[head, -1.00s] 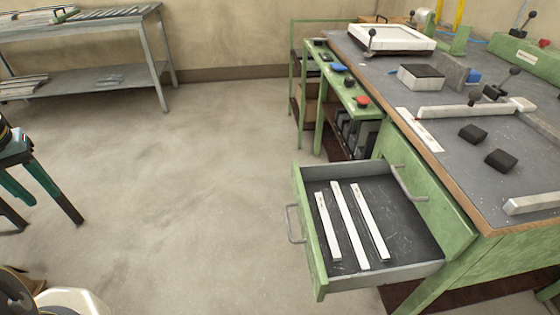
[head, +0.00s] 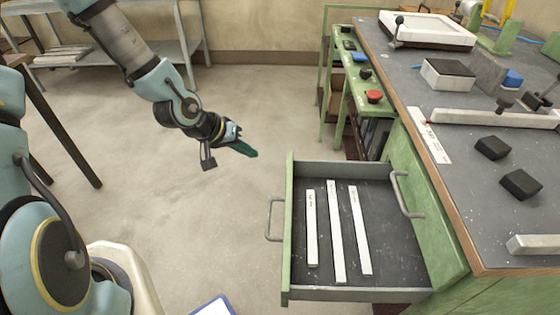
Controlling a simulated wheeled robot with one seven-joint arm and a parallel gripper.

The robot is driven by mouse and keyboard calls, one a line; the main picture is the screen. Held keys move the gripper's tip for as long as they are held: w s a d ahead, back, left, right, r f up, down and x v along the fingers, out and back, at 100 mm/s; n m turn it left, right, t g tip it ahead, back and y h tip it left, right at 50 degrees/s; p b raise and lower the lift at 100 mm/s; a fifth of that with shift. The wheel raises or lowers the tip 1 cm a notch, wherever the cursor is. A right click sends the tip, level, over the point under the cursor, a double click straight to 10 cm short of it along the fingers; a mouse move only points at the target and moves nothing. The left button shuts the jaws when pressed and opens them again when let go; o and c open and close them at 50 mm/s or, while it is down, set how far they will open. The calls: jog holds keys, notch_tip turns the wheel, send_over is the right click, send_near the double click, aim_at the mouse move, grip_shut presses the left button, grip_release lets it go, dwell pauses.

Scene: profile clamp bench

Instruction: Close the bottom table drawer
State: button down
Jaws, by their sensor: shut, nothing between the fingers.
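The bottom table drawer (head: 360,295) is pulled out to the left from the green workbench (head: 430,212). Its green front (head: 287,225) faces left and carries a grey metal handle (head: 270,220). Three white strips (head: 335,230) lie inside on the dark drawer floor. My gripper (head: 250,151) is shut and empty, in the air up and left of the drawer front, apart from it. Its fingers point right and a little down.
A narrow green control stand (head: 362,90) stands behind the drawer. A metal shelf table (head: 185,50) is at the back left.

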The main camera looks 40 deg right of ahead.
jog(key=s+d+f+p, duration=0.1)
jog(key=s+d+f, duration=0.1)
jog(key=d+f, duration=0.3)
jog(key=shift+s+d+f+p, duration=0.3)
jog(key=shift+d+f, duration=0.1)
jog(key=shift+d, duration=0.75)
jog(key=s+d+b, duration=0.4)
jog(key=s+d, duration=1.2)
jog(key=d, duration=0.4)
jog(key=shift+s, duration=0.15)
jog(key=shift+a+b, duration=0.1)
jog(key=shift+b, duration=0.2)
